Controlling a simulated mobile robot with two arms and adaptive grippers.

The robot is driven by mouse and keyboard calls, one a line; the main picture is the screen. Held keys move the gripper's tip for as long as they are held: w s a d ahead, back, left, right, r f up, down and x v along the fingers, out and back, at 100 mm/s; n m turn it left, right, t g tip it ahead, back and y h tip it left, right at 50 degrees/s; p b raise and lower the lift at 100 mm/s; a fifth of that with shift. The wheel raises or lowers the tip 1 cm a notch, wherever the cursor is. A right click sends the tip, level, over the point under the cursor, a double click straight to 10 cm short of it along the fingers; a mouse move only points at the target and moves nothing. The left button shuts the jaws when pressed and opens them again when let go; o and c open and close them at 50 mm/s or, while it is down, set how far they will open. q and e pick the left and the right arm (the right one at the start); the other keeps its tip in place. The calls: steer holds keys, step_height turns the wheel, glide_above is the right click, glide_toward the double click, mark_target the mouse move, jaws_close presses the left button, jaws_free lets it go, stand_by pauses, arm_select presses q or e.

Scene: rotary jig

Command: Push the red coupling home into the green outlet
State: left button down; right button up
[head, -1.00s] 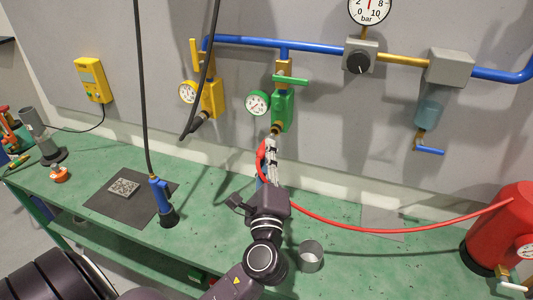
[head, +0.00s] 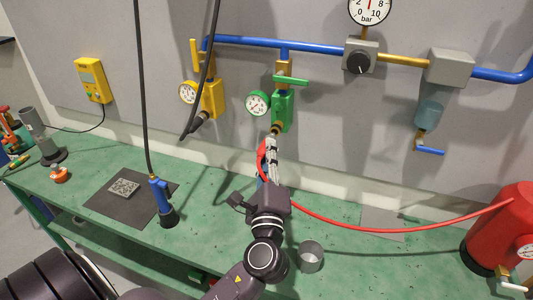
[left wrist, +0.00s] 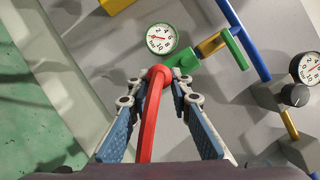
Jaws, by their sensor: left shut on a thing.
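The green outlet (head: 282,110) is a green valve block on the wall panel, with a green lever on top and a brass nozzle pointing down toward the bench. My left gripper (head: 271,142) is right below the nozzle and is shut on the red coupling (left wrist: 158,74) at the end of the red hose (left wrist: 149,125). In the left wrist view the coupling sits between the fingertips, right by the green outlet (left wrist: 186,61). The fingers hide most of the coupling in the head view. I cannot tell how far it is onto the nozzle. My right gripper is not in view.
A yellow outlet (head: 210,100) with its own gauge is to the left. The red hose runs right to a red tank (head: 505,232). A blue-handled tool (head: 160,198) hangs by a cable over the bench, and a grey cup (head: 311,256) stands near my arm.

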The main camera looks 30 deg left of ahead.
arm_select(q)
steer(key=shift+w+a, duration=0.2)
steer(key=shift+w, duration=0.55)
steer(key=shift+w+a, duration=0.15)
steer(key=shift+w, duration=0.6)
steer(key=shift+r, duration=0.1)
steer(key=c, duration=2.2)
jaws_free()
steer(key=o, duration=0.5)
steer(key=shift+w, duration=0.15)
steer(key=v, duration=1.2)
